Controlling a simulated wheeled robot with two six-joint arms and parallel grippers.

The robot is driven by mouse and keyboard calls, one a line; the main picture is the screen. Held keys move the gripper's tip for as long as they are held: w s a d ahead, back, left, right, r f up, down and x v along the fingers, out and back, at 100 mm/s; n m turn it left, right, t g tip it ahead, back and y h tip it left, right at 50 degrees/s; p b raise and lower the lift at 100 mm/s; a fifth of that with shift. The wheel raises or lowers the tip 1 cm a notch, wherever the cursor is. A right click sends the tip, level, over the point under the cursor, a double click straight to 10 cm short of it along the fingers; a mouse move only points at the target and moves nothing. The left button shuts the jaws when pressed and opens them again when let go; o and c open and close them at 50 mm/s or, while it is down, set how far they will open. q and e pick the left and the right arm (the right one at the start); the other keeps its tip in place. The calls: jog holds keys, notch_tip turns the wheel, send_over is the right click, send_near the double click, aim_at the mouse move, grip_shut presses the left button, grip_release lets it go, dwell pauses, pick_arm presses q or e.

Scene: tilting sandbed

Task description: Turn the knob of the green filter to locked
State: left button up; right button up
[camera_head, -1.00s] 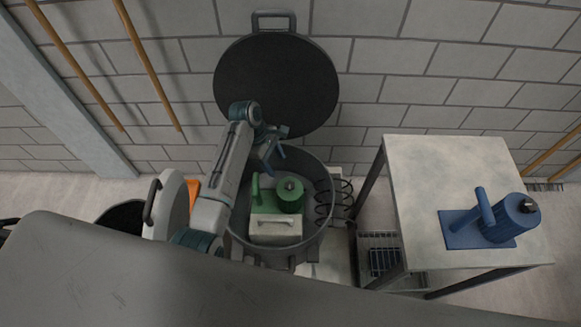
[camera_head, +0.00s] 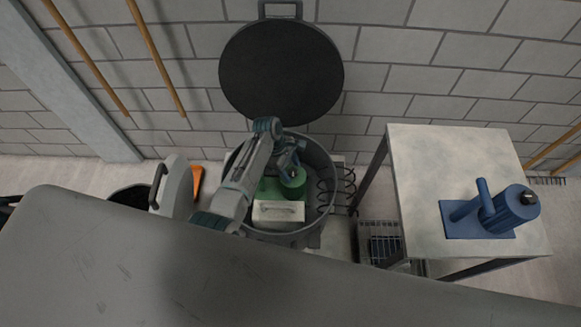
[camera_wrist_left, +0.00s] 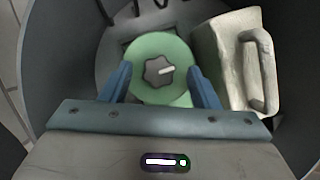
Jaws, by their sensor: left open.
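The green filter (camera_head: 292,187) stands inside a round grey drum, partly behind my left gripper in the head view. In the left wrist view the green filter (camera_wrist_left: 160,48) shows from above, with a dark lobed knob (camera_wrist_left: 158,72) at its centre. A pale pointer mark on the knob points right and slightly up. My left gripper (camera_wrist_left: 161,78) is open, its two blue fingers either side of the knob, over the filter's top. I cannot tell whether the fingers touch anything. My right gripper is in neither view.
A cream box with a handle (camera_head: 278,212) sits beside the filter in the drum (camera_head: 326,205). The drum's dark lid (camera_head: 281,72) stands open behind.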

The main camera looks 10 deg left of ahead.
pick_arm(q)
jog(key=c, duration=1)
jog(key=shift+o, duration=0.2)
jog(key=shift+w, duration=0.1)
jog(key=shift+m, duration=0.3)
jog(key=m, duration=0.1)
jog(key=m+g+p, duration=0.1)
jog(key=shift+w+r+m, duration=0.1)
jog(key=shift+w+m, duration=0.1)
jog(key=shift+m, duration=0.1)
jog(key=m, duration=0.2)
jog(key=m+g+y, duration=0.1)
jog(key=m, duration=0.1)
jog(key=shift+w+d+m+g, duration=0.1)
jog(key=shift+d+m+g, duration=0.1)
jog(key=shift+m+g, duration=0.1)
jog(key=m+y, duration=0.1)
jog(key=m, duration=0.1)
jog(key=m+y, duration=0.1)
jog(key=m, duration=0.2)
jog(key=shift+w+d+g, duration=0.1)
jog(key=shift+d+g, duration=0.1)
jog(key=shift+g, duration=0.2)
jog(key=m+y, duration=0.2)
jog(key=m, duration=0.3)
jog(key=shift+d+p, duration=0.15)
jog(key=shift+p, duration=0.15)
